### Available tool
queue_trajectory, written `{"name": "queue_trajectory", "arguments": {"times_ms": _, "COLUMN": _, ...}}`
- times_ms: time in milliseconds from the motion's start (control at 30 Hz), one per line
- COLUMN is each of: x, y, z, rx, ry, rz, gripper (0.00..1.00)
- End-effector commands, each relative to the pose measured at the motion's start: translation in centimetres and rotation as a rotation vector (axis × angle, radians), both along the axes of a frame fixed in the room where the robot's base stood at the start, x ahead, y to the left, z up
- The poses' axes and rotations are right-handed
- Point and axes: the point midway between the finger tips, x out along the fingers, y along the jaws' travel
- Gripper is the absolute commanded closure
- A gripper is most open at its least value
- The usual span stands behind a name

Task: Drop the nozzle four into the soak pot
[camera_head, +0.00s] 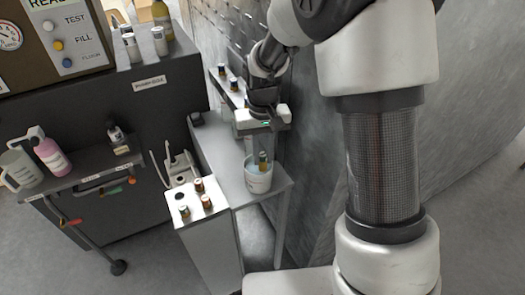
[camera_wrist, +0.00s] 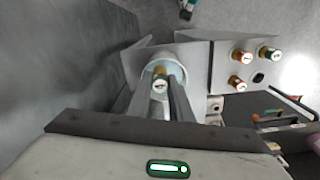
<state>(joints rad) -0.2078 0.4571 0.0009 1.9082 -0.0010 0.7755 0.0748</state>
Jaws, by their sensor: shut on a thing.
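My gripper (camera_head: 263,146) reaches down over the soak pot and is shut on a nozzle. The held nozzle (camera_head: 263,158) has a yellow-gold part and shows at the pot's mouth; its white top with a dark mark also shows in the wrist view (camera_wrist: 160,83), between the two fingers (camera_wrist: 165,90). The soak pot (camera_head: 257,182) is a pale white-blue bucket on the grey bench; its rim also shows in the wrist view (camera_wrist: 185,71). How deep the nozzle sits inside the pot is hard to tell. The number on the nozzle is too small to read.
A white stand (camera_head: 215,235) left of the pot holds several capped nozzles (camera_head: 199,186). More bottles stand on a shelf (camera_head: 228,95) by the wall. A dark cart (camera_head: 80,180) with a pink bottle (camera_head: 50,157) and a jug (camera_head: 17,168) is at left.

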Motion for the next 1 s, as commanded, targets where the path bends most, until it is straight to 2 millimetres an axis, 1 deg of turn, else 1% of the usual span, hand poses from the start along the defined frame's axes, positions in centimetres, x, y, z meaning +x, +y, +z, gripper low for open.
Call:
{"name": "queue_trajectory", "arguments": {"times_ms": 33, "x": 0.0, "y": 0.0, "z": -0.9, "rx": 0.0, "ry": 0.001, "rz": 0.0, "gripper": 1.0}}
{"name": "queue_trajectory", "arguments": {"times_ms": 100, "x": 0.0, "y": 0.0, "z": -1.3, "rx": 0.0, "ry": 0.001, "rz": 0.0, "gripper": 1.0}}
{"name": "queue_trajectory", "arguments": {"times_ms": 400, "x": 0.0, "y": 0.0, "z": -1.4, "rx": 0.0, "ry": 0.0, "rz": 0.0, "gripper": 1.0}}
{"name": "queue_trajectory", "arguments": {"times_ms": 433, "x": 0.0, "y": 0.0, "z": -1.4, "rx": 0.0, "ry": 0.0, "rz": 0.0, "gripper": 0.78}}
{"name": "queue_trajectory", "arguments": {"times_ms": 533, "x": 0.0, "y": 0.0, "z": -1.4, "rx": 0.0, "ry": 0.0, "rz": 0.0, "gripper": 0.61}}
{"name": "queue_trajectory", "arguments": {"times_ms": 567, "x": 0.0, "y": 0.0, "z": -1.4, "rx": 0.0, "ry": 0.0, "rz": 0.0, "gripper": 0.59}}
{"name": "queue_trajectory", "arguments": {"times_ms": 867, "x": 0.0, "y": 0.0, "z": -1.2, "rx": 0.0, "ry": 0.0, "rz": 0.0, "gripper": 0.59}}
{"name": "queue_trajectory", "arguments": {"times_ms": 967, "x": 0.1, "y": 0.0, "z": -0.3, "rx": 0.0, "ry": -0.003, "rz": 0.0, "gripper": 0.59}}
{"name": "queue_trajectory", "arguments": {"times_ms": 1000, "x": 0.1, "y": 0.0, "z": 0.3, "rx": 0.0, "ry": -0.003, "rz": 0.0, "gripper": 0.59}}
